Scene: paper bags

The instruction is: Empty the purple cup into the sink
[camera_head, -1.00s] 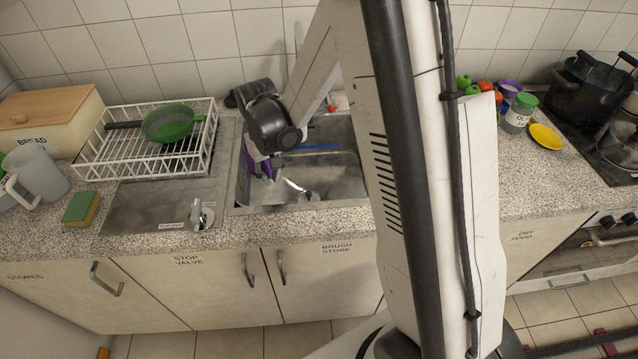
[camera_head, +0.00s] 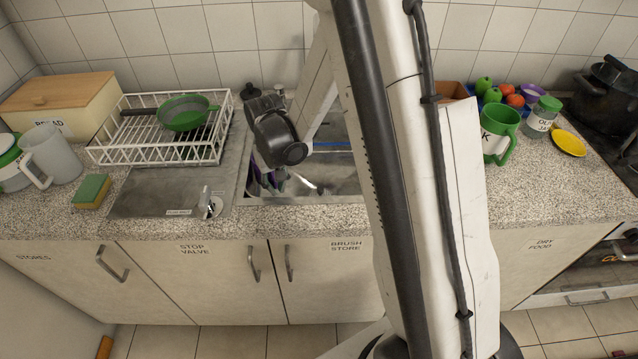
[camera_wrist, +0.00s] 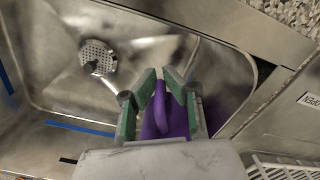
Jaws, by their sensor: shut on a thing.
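My gripper (camera_wrist: 158,92) is shut on the handle of the purple cup (camera_wrist: 161,108), with one green-grey finger on each side of it. The cup body is mostly hidden behind the fingers and my wrist. In the head view, a bit of the purple cup (camera_head: 262,173) shows under my wrist, in the left part of the sink. The steel sink (camera_head: 343,187) lies below the gripper, and its round drain (camera_wrist: 97,56) shows in the wrist view. The cup's opening and contents are hidden, so I cannot tell how far it is tilted.
A tap lever (camera_head: 209,203) is at the front left. A green mug (camera_head: 501,134), a jar (camera_head: 541,117) and a yellow dish (camera_head: 568,143) stand to the right. My arm hides the sink's right side.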

